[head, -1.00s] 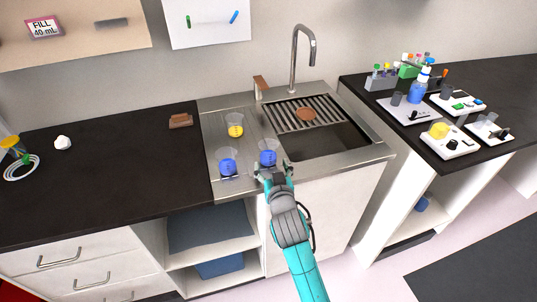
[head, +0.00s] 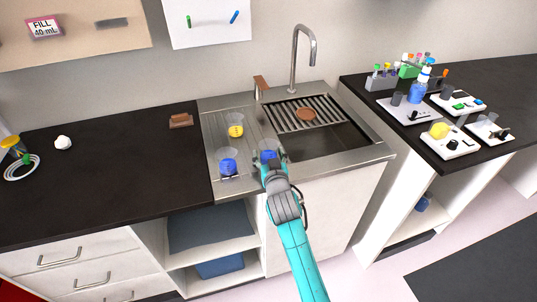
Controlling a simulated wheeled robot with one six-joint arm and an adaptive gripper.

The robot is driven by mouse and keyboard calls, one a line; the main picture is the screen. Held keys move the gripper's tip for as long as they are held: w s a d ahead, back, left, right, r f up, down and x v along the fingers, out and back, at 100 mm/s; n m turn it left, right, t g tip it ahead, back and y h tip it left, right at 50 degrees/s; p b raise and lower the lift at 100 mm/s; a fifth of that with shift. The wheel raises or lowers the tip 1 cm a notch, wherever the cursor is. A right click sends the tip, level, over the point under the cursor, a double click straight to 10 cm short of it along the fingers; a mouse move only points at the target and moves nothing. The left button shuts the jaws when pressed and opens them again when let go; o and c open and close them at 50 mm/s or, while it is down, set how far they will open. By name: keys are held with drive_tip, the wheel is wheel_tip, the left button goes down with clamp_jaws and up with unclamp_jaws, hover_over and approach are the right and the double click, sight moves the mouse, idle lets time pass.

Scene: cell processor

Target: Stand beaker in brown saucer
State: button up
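A beaker with blue liquid (head: 268,154) stands on the steel drainboard, left of the sink basin. My gripper (head: 269,162) is right at this beaker and hides its lower part. I cannot tell whether the fingers are apart or closed on it. A second blue-filled beaker (head: 228,167) stands to its left, and a beaker with yellow liquid (head: 236,131) stands behind. The brown saucer (head: 305,115) is a round disc on the slatted rack over the sink, with nothing on it.
The tap (head: 299,60) rises behind the sink. The slatted rack (head: 335,122) covers the back of the basin (head: 325,143). A brown block (head: 181,120) lies on the black left counter. Lab devices (head: 450,142) and tube racks crowd the right counter.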

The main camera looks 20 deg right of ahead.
sight(271, 152)
clamp_jaws()
drive_tip(key=shift+r, duration=1.5)
drive_tip(key=shift+c, duration=1.9)
unclamp_jaws()
clamp_jaws()
drive_tip(key=shift+d, duration=0.1)
